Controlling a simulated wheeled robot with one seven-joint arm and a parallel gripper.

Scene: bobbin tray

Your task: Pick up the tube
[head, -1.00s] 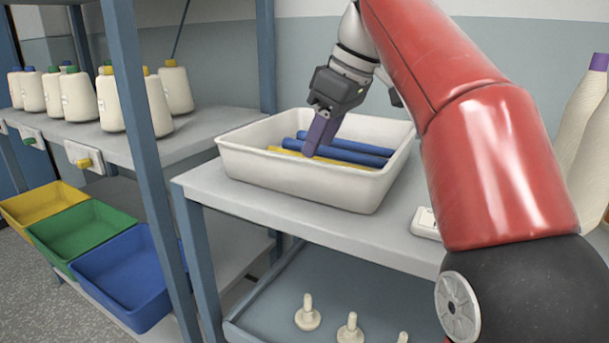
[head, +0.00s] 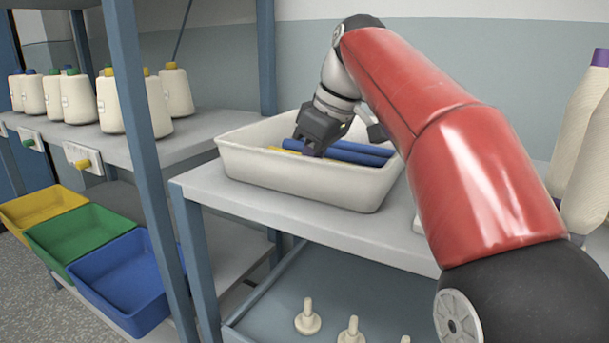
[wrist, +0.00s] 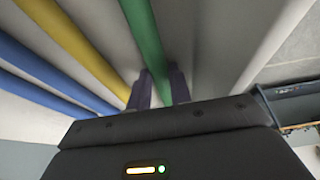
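A green tube (wrist: 145,40) runs between the two purple fingers of my gripper (wrist: 159,90) in the wrist view. The fingers stand apart, one on each side of it, and no clear gap shows; I cannot tell whether they press on it. In the head view my gripper (head: 312,152) is low inside the white tray (head: 300,178), and the tray wall and gripper hide the green tube there. Blue tubes (head: 358,157) lie in the tray to the right of my gripper.
The tray stands on a grey table (head: 255,207) with a blue-grey post (head: 148,150) at its left. Yellow, green (head: 80,235) and blue bins stand at the lower left. Cones of yarn (head: 110,100) line the left shelf. Pale pegs (head: 307,318) stand on the lower shelf.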

